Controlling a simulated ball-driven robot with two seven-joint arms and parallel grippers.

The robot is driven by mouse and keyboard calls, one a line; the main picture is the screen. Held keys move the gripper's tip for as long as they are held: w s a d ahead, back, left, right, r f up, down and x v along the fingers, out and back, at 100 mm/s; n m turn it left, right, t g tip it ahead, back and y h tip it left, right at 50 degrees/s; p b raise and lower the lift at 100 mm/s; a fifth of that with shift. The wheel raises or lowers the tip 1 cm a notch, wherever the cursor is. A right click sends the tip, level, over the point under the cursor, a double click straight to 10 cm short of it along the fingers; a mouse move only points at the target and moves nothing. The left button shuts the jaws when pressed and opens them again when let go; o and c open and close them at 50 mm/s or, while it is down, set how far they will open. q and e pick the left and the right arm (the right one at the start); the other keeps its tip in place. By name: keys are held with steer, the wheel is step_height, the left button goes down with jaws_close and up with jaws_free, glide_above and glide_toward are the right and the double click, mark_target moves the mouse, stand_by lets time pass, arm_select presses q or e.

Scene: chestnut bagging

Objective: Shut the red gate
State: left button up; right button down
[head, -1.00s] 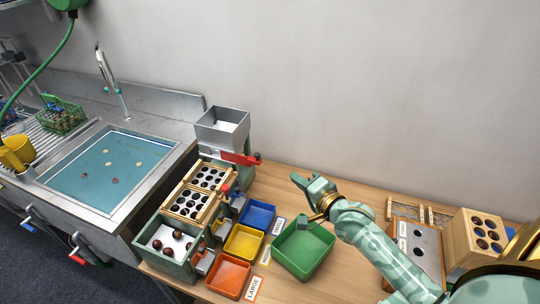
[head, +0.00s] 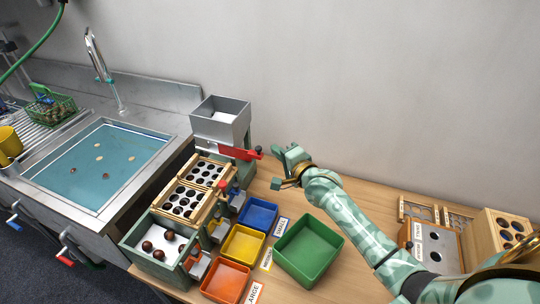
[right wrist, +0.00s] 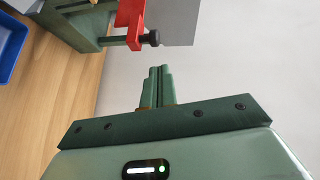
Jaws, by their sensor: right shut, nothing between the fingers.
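The red gate (head: 236,152) is a flat red slide under the grey metal hopper (head: 221,120). It sticks out to the right of the hopper's green stand and has a dark knob (head: 260,149) at its outer end. My right gripper (head: 277,151) is just right of the knob, with a small gap between them. In the right wrist view the gate (right wrist: 130,22) and its knob (right wrist: 152,38) lie beyond my fingertips (right wrist: 159,70), which are together with nothing between them. My left gripper is not in view.
Below the hopper are a wooden sorting tray (head: 187,201) with holes and a green-walled bin (head: 136,246) holding chestnuts. Blue (head: 258,214), yellow (head: 243,243), orange (head: 226,279) and green (head: 309,248) trays stand nearby. A sink (head: 99,162) is left.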

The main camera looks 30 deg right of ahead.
steer(key=shift+w+a+f, duration=0.2)
steer(key=shift+w+a, duration=0.5)
steer(key=shift+a, duration=0.25)
steer(key=w+a+p, duration=0.1)
steer(key=w+a, duration=0.2)
steer(key=w, duration=0.1)
steer(key=shift+a+r, duration=0.15)
steer(key=shift+a, duration=0.2)
steer(key=s+d+r+p, duration=0.1)
steer(key=s+p, duration=0.3)
steer(key=s, duration=1.2)
steer(key=shift+d+r, duration=0.25)
steer(key=shift+r, duration=0.35)
